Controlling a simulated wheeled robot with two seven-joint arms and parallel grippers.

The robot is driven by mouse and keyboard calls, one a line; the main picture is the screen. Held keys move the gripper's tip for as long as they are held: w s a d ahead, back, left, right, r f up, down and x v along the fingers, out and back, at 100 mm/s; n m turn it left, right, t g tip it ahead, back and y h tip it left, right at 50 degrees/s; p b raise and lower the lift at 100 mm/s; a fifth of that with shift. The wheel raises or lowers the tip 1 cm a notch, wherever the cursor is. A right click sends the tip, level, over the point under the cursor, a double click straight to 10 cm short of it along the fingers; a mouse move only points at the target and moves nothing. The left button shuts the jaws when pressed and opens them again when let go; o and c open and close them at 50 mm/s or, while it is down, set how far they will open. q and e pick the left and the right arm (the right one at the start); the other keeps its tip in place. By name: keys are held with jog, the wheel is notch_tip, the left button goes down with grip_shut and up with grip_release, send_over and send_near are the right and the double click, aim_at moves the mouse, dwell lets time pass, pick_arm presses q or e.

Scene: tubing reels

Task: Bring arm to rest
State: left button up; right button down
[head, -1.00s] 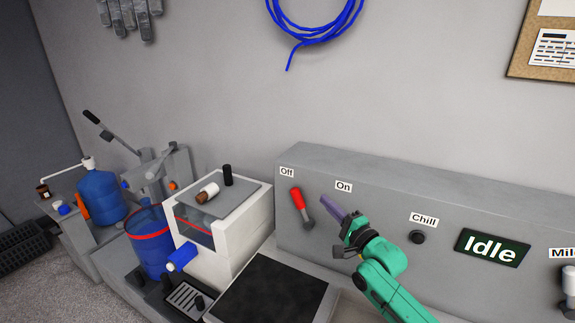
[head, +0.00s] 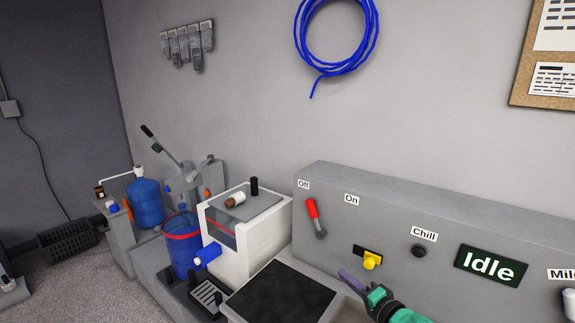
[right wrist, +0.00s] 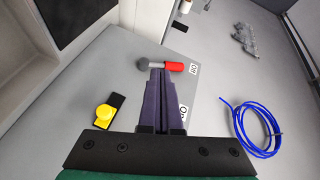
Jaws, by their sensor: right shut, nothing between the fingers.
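My right gripper (head: 350,279) has purple fingers and a teal arm coming in from the bottom edge of the head view. It is shut and empty, in front of the grey control panel (head: 440,225). The red-handled lever (head: 312,209) on the panel tilts up toward the "Off" label, apart from the gripper. In the right wrist view the closed fingers (right wrist: 158,78) show below the red lever handle (right wrist: 173,66), partly overlapping the lever in the picture. My left gripper is not in view.
A yellow knob (head: 371,260) and a black knob (head: 419,250) stick out of the panel, left of the "Idle" display (head: 491,265). A dark flat pad (head: 275,297) and a white box (head: 257,250) stand left of the gripper. Blue tubing (head: 370,50) hangs on the wall.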

jog(key=s+f+n+g+h, duration=0.3)
jog(key=s+f+n+g, duration=0.4)
jog(key=s, duration=0.6)
jog(key=s+d+f+n+g+h, duration=0.2)
jog(key=s+d, duration=0.2)
jog(key=s, duration=0.5)
jog(key=s+d+f+n+g+h, duration=0.2)
jog(key=s+d+f+n, duration=0.15)
jog(key=s, duration=0.45)
notch_tip(320, 180, down, 24)
jog(key=s+g+b, duration=0.1)
jog(key=s+b, duration=0.1)
jog(key=b, duration=0.1)
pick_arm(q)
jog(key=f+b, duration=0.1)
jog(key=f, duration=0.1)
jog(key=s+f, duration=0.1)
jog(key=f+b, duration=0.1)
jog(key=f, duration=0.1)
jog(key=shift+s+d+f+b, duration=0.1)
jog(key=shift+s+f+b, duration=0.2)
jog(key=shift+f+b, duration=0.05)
pick_arm(e)
jog(key=s+d+f+g, duration=0.1)
jog(key=s+d+f, duration=0.2)
jog(key=s+f, duration=1.4)
jog(key=shift+f, duration=0.85)
